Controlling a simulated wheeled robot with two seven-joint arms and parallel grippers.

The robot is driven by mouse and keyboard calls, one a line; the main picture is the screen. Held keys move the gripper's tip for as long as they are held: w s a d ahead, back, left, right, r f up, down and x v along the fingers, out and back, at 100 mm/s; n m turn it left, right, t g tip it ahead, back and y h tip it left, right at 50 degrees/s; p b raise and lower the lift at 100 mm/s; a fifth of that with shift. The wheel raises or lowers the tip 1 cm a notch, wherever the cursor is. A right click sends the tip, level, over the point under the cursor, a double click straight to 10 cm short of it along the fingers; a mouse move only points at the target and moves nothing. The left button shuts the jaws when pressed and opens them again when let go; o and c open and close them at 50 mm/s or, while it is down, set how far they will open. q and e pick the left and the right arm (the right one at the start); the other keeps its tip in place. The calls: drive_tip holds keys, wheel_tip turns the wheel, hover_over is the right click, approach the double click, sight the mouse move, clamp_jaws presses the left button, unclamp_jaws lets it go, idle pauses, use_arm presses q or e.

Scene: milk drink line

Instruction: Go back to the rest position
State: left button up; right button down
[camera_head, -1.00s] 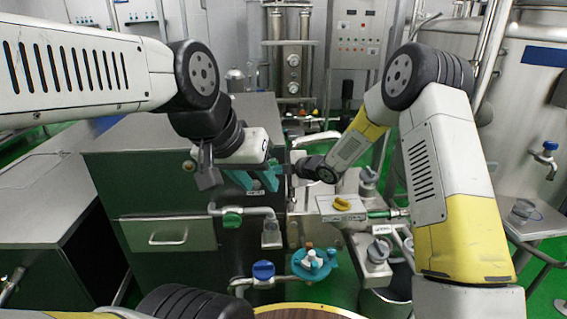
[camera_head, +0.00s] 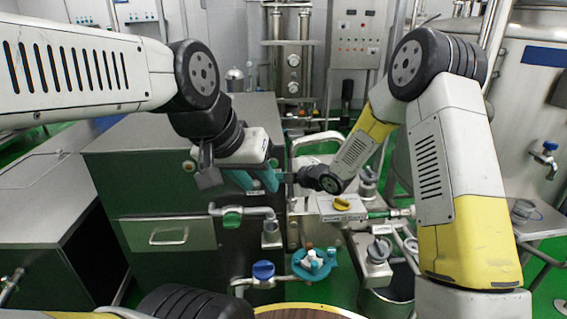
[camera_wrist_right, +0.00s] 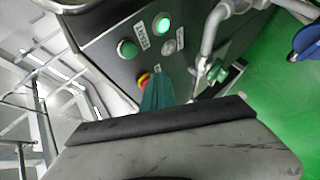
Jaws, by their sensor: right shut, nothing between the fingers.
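My left arm comes in from the left in the head view. Its gripper (camera_head: 247,180) has teal fingers and hangs in front of the dark green cabinet. My left fingertips overlap the end of my right arm in the picture, so their gap is unclear. My right arm bends down from the right, with its dark wrist in the middle. In the right wrist view my right gripper (camera_wrist_right: 157,93) has its teal fingers together, shut and empty. They point at a dark panel (camera_wrist_right: 112,62) with round green buttons (camera_wrist_right: 128,48) and a red and yellow knob (camera_wrist_right: 144,79). I cannot tell whether they touch it.
The cabinet (camera_head: 125,185) has a drawer (camera_head: 168,236). A steel tank (camera_head: 515,110) stands at the right.

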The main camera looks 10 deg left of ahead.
drive_tip(key=s+d+r+m+t+h, duration=0.1)
drive_tip(key=s+d+r+m+h, duration=0.25)
drive_tip(key=d+r+m, duration=0.65)
drive_tip(key=s+d+r+m+t+h, duration=0.1)
drive_tip(key=s+d+r+m+h, duration=0.2)
drive_tip(key=d+r, duration=0.7)
drive_tip(key=s+d+m+g+h, duration=0.1)
drive_tip(key=s+d+m, duration=0.5)
drive_tip(key=s, duration=0.6)
drive_tip(key=s+d+m+g+h, duration=0.1)
drive_tip(key=s+d+m, duration=0.4)
drive_tip(key=s, duration=0.7)
drive_tip(key=shift+s+d+f+m+g, duration=0.35)
drive_tip(key=shift+s+f+m+g, duration=0.05)
drive_tip(key=shift+m+g, duration=0.1)
